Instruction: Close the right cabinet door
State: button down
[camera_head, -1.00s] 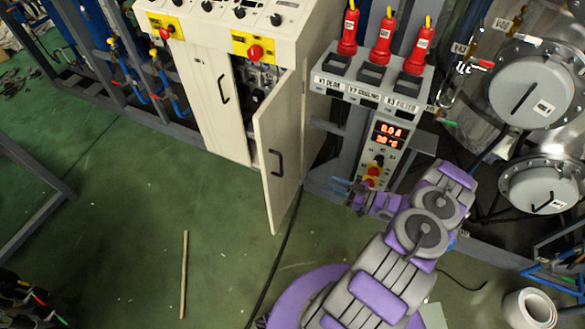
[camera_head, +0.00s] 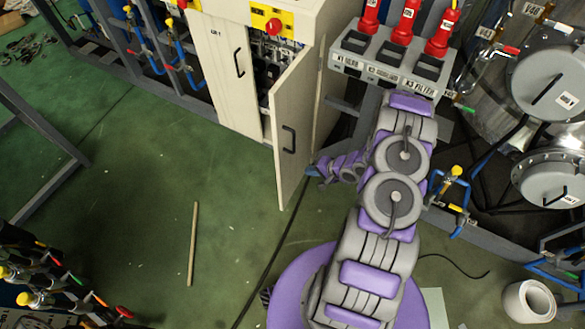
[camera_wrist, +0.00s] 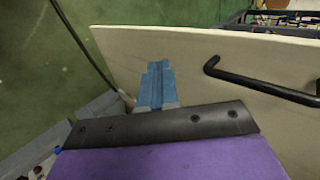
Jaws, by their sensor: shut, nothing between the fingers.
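The right cabinet door (camera_head: 292,105) is a cream panel standing ajar, with its outer face and black handle (camera_head: 289,139) turned toward my arm. In the wrist view the door (camera_wrist: 190,55) fills much of the frame, with the handle (camera_wrist: 262,82) to the right of my fingers. My gripper (camera_head: 313,170) is low beside the outer face, right of and below the handle. Its blue fingers (camera_wrist: 155,85) are shut and empty, pointing at the panel. I cannot tell whether they touch it. The cabinet's left door (camera_head: 230,75) is closed.
A grey valve console (camera_head: 385,65) with red plugs stands right of the cabinet. A wooden stick (camera_head: 193,243) and a dark cable lie on the green floor.

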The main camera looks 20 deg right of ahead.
aim_at(279, 169)
jog(key=b+x, duration=0.1)
jog(key=x, duration=0.3)
jog(key=r+b+x, duration=0.1)
jog(key=x, duration=0.3)
jog(key=w+b+x, duration=0.1)
jog(key=x, duration=0.3)
jog(key=shift+a+r, duration=0.2)
jog(key=shift+a, duration=0.15)
jog(key=shift+w+a+r+b, duration=0.1)
jog(key=shift+w+a+b, duration=0.2)
jog(key=shift+w+a, duration=0.15)
